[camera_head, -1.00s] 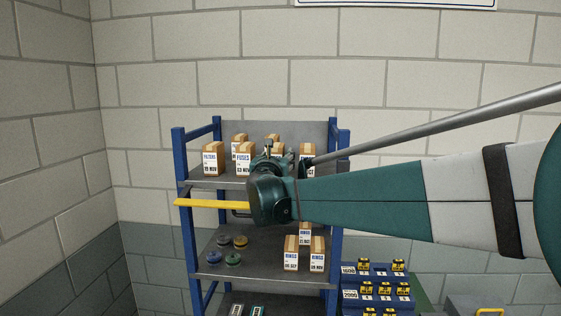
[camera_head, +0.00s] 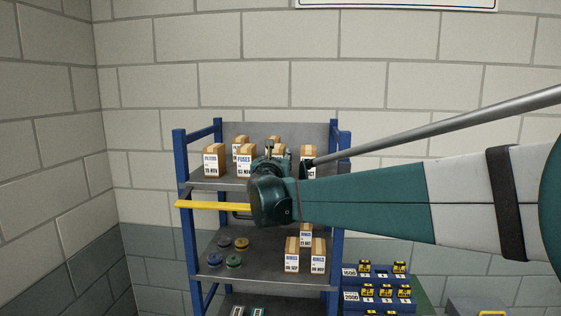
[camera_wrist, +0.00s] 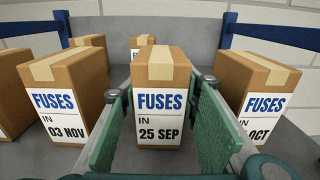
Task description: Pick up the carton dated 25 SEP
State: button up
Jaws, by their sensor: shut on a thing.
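The carton dated 25 SEP (camera_wrist: 160,110) stands upright in the middle of the wrist view, brown with tan tape and a white FUSES label. My gripper (camera_wrist: 161,90) has one green pad on each side of it and is shut on it. In the head view my gripper (camera_head: 277,160) is at the upper shelf of the blue rack, and the arm hides most of what is behind it. I cannot tell whether the carton's base is off the shelf.
A FUSES carton dated 03 NOV (camera_wrist: 75,95) stands close on the left, and an OCT carton (camera_wrist: 256,90) on the right. Another carton (camera_wrist: 142,42) is behind. Blue rails (camera_wrist: 272,35) flank the shelf. A yellow bar (camera_head: 212,205) crosses the rack front below it.

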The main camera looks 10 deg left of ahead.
jog(key=shift+r+b, duration=0.6)
jog(key=shift+r, duration=4.3)
